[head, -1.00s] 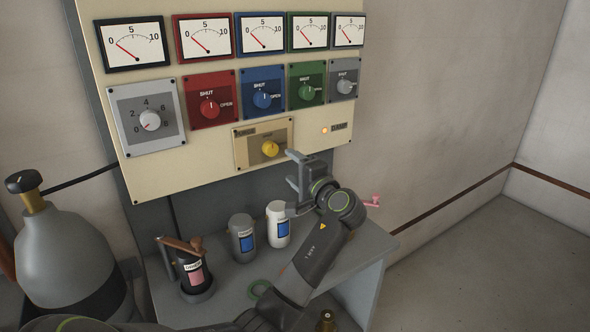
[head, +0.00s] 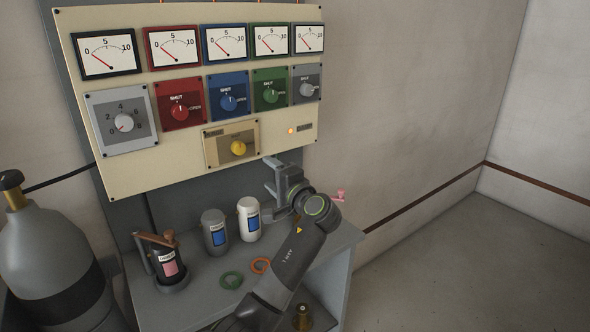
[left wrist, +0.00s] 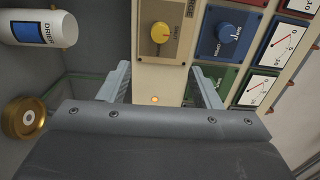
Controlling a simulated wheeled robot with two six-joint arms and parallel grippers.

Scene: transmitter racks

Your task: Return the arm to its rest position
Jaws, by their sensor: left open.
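My left gripper (head: 274,176) is in front of the lower right of the control panel (head: 136,182), above the grey bench. In the left wrist view its two fingers (left wrist: 162,88) stand wide apart with nothing between them. The yellow knob (head: 238,148) on the panel is left of and above the gripper; it also shows in the left wrist view (left wrist: 161,33). My left arm reaches up from the bottom of the head view across the bench. My right gripper is not in view.
A large gas cylinder (head: 40,235) stands at left. Floor at right is clear.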

